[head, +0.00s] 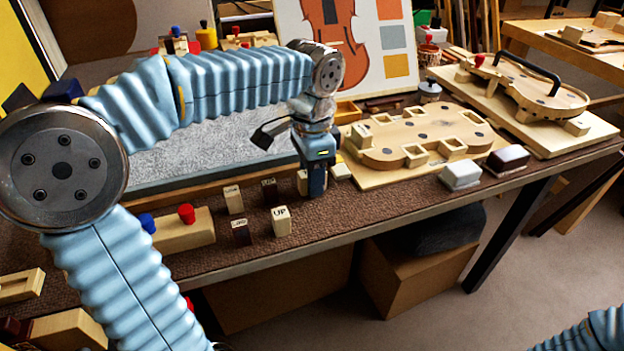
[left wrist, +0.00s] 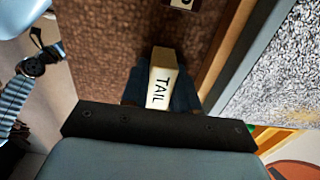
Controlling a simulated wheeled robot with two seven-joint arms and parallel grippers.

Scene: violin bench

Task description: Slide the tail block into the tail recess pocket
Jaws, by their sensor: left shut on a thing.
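My left gripper (head: 317,185) points down over the near part of the brown bench mat and is shut on the tail block. In the left wrist view the pale wooden tail block (left wrist: 161,85), lettered TAIL, sits between the dark fingers (left wrist: 160,92). In the head view the fingers mostly hide it. The violin-shaped wooden mould (head: 400,148), with several square recess pockets along its edge, lies on a board to the right of the gripper. I cannot tell which pocket is the tail one. My right gripper is out of view.
Small lettered blocks, including one marked UP (head: 281,221), stand left of the gripper. A white-based block (head: 460,175) and a dark block (head: 507,160) lie by the mould's front. A grey slab (head: 215,150) lies behind. A second violin body (head: 530,85) sits farther right.

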